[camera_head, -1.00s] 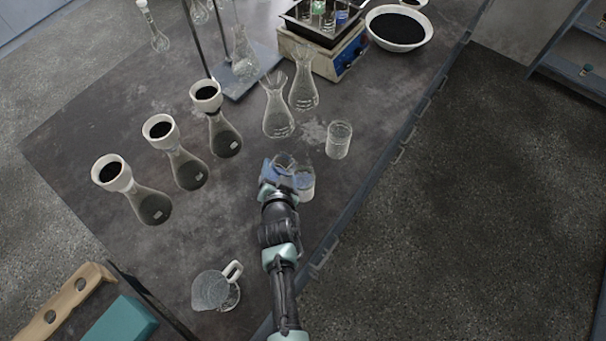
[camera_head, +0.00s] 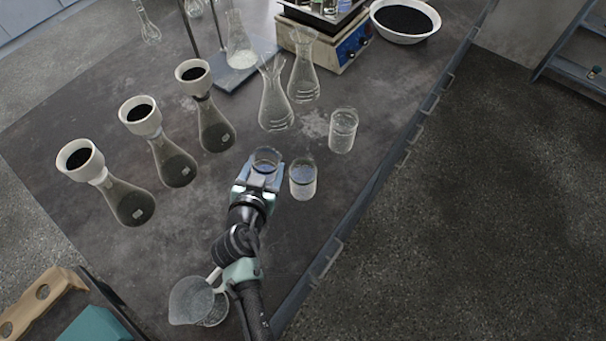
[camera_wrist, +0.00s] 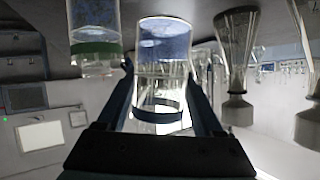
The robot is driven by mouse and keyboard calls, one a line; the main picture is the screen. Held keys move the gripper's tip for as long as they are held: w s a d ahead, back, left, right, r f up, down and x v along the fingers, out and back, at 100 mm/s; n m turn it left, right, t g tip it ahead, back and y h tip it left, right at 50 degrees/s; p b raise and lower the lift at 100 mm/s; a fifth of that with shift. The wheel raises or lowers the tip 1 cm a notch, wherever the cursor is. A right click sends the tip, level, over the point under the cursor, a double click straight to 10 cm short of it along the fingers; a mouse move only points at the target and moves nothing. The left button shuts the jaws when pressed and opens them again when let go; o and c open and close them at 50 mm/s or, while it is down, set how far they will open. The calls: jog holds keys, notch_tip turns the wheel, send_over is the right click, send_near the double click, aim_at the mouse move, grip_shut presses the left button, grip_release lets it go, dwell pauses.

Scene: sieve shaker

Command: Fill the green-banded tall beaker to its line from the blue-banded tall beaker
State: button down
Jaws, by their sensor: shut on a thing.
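My gripper (camera_head: 260,178) is shut on the blue-banded tall beaker (camera_head: 265,160), a clear glass holding some bluish content. In the wrist view, which is upside down, the held beaker (camera_wrist: 163,70) stands between my fingers, looks roughly upright and shows its blue band. The green-banded tall beaker (camera_wrist: 95,45) shows at the left of that view. In the head view it appears to be the glass (camera_head: 303,180) just right of the held one, apart from it, with content inside. Its band colour is not clear there, and I cannot make out its fill line.
Another clear beaker (camera_head: 342,130) stands further right, near the table edge. Two empty-looking flasks (camera_head: 275,100) stand behind. Several dark-filled flasks with white funnels (camera_head: 170,160) stand left. A glass jug (camera_head: 198,300) is close to my arm at the front. Bare table (camera_head: 190,225) lies left of my gripper.

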jog(key=shift+n+t+h, duration=0.3)
jog(key=shift+n+h, duration=0.2)
jog(key=shift+n, duration=0.1)
jog(key=shift+a+f+b, duration=0.15)
jog(key=shift+f+b, duration=0.85)
jog(key=shift+b, duration=0.4)
jog(key=shift+a+f+b, duration=0.2)
jog(key=shift+f+b, duration=0.8)
jog(key=shift+b, duration=0.45)
jog(key=shift+a+f+b, duration=0.15)
jog(key=shift+f+b, duration=0.85)
jog(key=shift+b, duration=0.4)
